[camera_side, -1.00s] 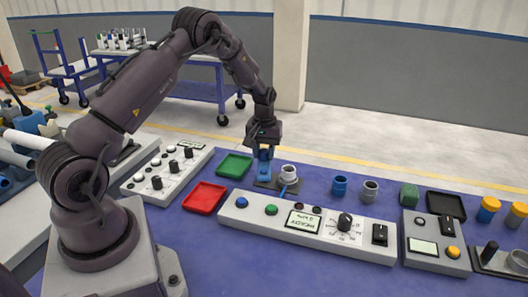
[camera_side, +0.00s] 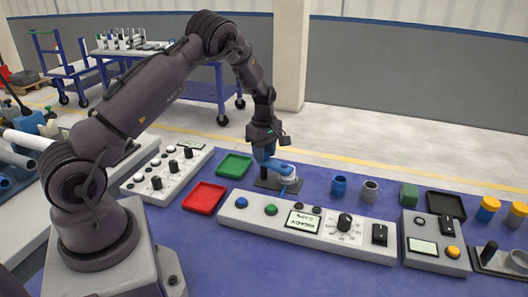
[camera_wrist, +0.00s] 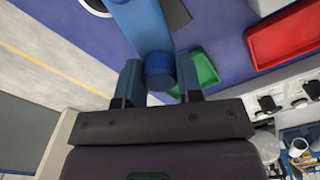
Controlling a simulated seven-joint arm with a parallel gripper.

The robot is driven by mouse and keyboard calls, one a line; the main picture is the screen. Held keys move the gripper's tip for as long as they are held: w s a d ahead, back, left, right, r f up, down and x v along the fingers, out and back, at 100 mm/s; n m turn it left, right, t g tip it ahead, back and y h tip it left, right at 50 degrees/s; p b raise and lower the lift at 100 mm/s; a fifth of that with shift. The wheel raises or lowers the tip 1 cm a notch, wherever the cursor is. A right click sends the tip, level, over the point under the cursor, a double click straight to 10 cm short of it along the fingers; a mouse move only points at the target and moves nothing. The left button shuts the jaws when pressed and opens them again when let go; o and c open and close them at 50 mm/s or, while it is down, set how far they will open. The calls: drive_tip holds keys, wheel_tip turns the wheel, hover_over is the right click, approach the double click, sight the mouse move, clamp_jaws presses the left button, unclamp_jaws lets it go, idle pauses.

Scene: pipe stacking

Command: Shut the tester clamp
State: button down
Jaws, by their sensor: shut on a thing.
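The tester clamp has a blue arm (camera_side: 279,166) that now lies nearly flat, reaching right over the pale pipe piece (camera_side: 289,188) on the dark tester base (camera_side: 265,184). The arm hides the top of the pipe piece, so I cannot tell whether they touch. My gripper (camera_side: 265,149) points down at the left end of the arm. In the wrist view, my gripper (camera_wrist: 160,82) has its two fingers on either side of the round blue handle (camera_wrist: 159,71) of the clamp and is shut on it.
A long control panel (camera_side: 262,222) with buttons and a display lies in front. A green tray (camera_side: 234,166) and red tray (camera_side: 204,197) are at left. A blue pipe piece (camera_side: 339,186), a grey one (camera_side: 369,191) and a green block (camera_side: 409,195) stand to the right.

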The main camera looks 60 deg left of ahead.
drive_tip(key=shift+r+n, duration=0.1)
drive_tip(key=shift+n, duration=1.6)
drive_tip(key=c, duration=0.8)
unclamp_jaws()
wheel_tip(320, 180, up, 13)
drive_tip(key=shift+f, duration=0.1)
